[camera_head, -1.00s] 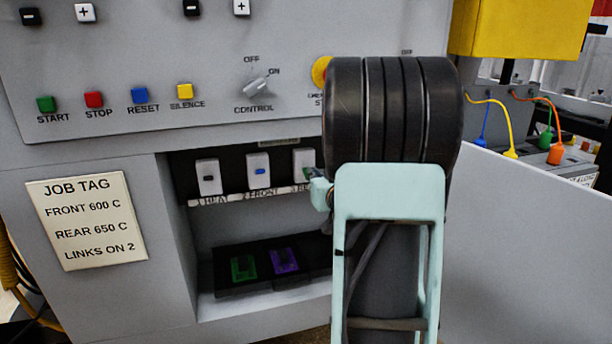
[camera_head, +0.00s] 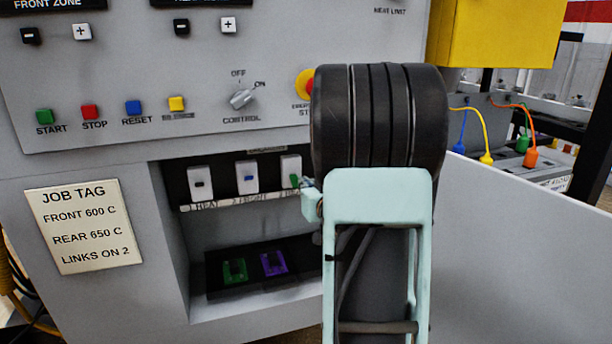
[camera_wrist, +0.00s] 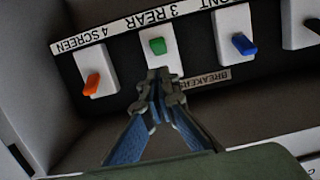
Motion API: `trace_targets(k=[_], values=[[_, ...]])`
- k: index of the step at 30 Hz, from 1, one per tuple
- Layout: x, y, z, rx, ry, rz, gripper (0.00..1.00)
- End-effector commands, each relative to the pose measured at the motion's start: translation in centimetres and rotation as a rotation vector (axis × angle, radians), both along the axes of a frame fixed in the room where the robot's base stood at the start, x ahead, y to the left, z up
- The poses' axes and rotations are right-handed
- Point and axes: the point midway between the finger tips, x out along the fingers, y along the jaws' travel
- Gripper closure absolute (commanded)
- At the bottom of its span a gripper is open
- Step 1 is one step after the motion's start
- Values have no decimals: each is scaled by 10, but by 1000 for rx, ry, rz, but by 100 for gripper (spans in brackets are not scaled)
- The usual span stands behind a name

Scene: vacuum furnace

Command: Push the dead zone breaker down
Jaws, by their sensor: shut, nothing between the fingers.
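The breaker row sits in a recess under the control panel. In the wrist view, which shows the labels upside down, the breaker marked 3 REAR has a green lever (camera_wrist: 158,46). The breaker marked 4 SCREEN has an orange lever (camera_wrist: 91,85), and the FRONT breaker has a blue lever (camera_wrist: 242,44). My gripper (camera_wrist: 160,80) is shut and empty, its tips at the edge of the 3 REAR breaker, close to the green lever; contact cannot be told. In the head view the green lever (camera_head: 294,181) shows beside my arm, which hides the 4 SCREEN breaker and the gripper's fingers.
Below the breakers, a dark tray (camera_head: 215,291) holds a green piece (camera_head: 235,271) and a purple piece (camera_head: 274,263). The job tag (camera_head: 83,226) reads front 600 C, rear 650 C, links on 2. The recess walls are close around the gripper.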

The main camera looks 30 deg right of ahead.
Motion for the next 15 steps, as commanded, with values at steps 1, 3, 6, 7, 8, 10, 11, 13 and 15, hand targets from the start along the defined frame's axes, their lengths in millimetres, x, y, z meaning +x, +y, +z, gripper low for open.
trace_targets(k=[1,3,6,7,8,10,11,13,15], values=[[-8,3,-11,4,2,1,100],[-18,5,-22,1,1,1,100],[-30,9,-34,1,1,0,100],[-33,9,-38,0,0,1,100],[-35,10,-41,1,0,1,100],[-39,12,-45,1,-1,1,100],[-41,12,-47,0,-1,1,100],[-43,13,-49,-1,-3,2,100],[-44,13,-50,-2,-4,2,100]])
